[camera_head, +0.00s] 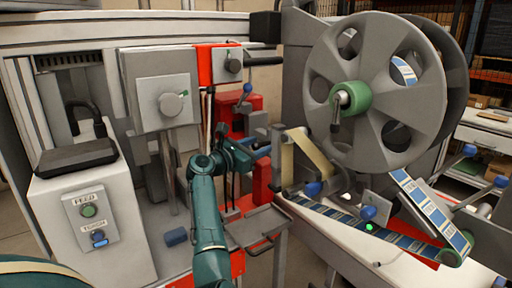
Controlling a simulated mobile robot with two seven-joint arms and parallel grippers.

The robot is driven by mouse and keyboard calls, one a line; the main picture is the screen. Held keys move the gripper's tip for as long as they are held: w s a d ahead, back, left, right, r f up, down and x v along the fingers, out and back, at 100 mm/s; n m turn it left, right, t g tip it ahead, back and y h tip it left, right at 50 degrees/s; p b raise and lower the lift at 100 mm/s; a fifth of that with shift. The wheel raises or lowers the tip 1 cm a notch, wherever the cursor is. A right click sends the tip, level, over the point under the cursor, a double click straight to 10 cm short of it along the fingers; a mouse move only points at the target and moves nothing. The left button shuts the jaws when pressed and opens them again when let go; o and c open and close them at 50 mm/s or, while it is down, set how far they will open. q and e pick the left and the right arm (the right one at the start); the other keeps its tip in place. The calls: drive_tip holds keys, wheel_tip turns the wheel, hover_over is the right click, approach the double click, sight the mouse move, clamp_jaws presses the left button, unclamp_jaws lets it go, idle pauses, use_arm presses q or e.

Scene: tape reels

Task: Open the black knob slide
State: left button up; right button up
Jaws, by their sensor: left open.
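I cannot tell for sure which part is the black knob slide. My left gripper (254,148) is open at the end of my teal arm. It is in front of the red machine parts, below the knob and left of the tan tape. Its fingers are small and partly hidden by the arm, and I see nothing held. My right gripper is not in view.
A large grey reel (405,125) with a green hub stands at the right, with blue label tape (415,205) running below it. A white cabinet (50,215) with buttons stands at the left. A grey tray (262,228) is just right of my arm.

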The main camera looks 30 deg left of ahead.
use_arm(q)
clamp_jaws()
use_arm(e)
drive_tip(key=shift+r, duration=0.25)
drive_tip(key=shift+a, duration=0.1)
